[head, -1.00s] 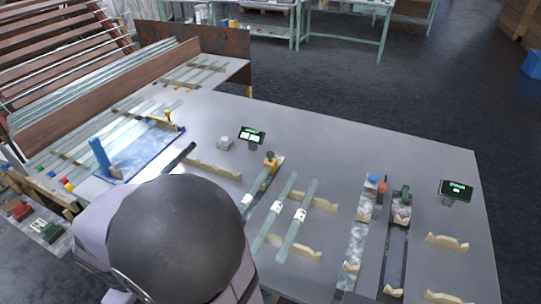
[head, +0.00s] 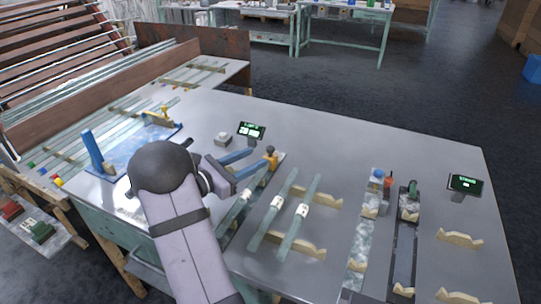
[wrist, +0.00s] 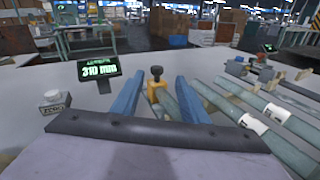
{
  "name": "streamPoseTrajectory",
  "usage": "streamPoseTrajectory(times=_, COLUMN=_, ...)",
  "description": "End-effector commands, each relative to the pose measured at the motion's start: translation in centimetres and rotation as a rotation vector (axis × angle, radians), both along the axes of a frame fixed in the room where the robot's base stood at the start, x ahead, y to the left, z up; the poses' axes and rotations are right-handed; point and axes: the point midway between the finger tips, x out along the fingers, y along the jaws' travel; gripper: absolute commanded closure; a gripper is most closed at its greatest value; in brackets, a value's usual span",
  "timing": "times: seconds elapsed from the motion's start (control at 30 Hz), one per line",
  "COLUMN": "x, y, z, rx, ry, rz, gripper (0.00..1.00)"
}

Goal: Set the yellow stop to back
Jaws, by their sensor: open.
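The yellow stop (head: 270,157), with a black knob on top, stands at the far end of a narrow rail holding a glass tube (head: 236,212). In the wrist view the stop (wrist: 155,90) shows upright between the two blue fingers of my gripper (wrist: 157,84). In the head view my gripper (head: 257,158) reaches toward the stop from the left, fingers apart. I cannot tell whether either finger touches it. A display (wrist: 98,68) beside it reads about 310 mm.
A white button box (head: 223,139) stands left of the display. Two labelled glass tubes (head: 302,210) lie on wooden supports to the right. Further right are two rails and another display (head: 465,185). A blue tray (head: 118,190) lies to the left.

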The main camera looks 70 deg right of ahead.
Motion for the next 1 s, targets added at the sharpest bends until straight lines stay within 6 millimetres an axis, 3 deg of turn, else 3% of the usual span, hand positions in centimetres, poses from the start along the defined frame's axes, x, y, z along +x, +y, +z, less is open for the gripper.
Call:
streamPoseTrajectory(times=0.17, x=0.0, y=-1.2, z=-0.4, rx=-0.013, ry=0.136, rz=0.017, gripper=0.60)
streamPoseTrajectory(times=0.47, x=-0.3, y=-2.0, z=-0.3, rx=-0.014, ry=0.150, rz=0.018, gripper=0.60)
streamPoseTrajectory(times=1.0, x=-2.6, y=-7.5, z=-0.3, rx=-0.014, ry=0.149, rz=0.019, gripper=0.60)
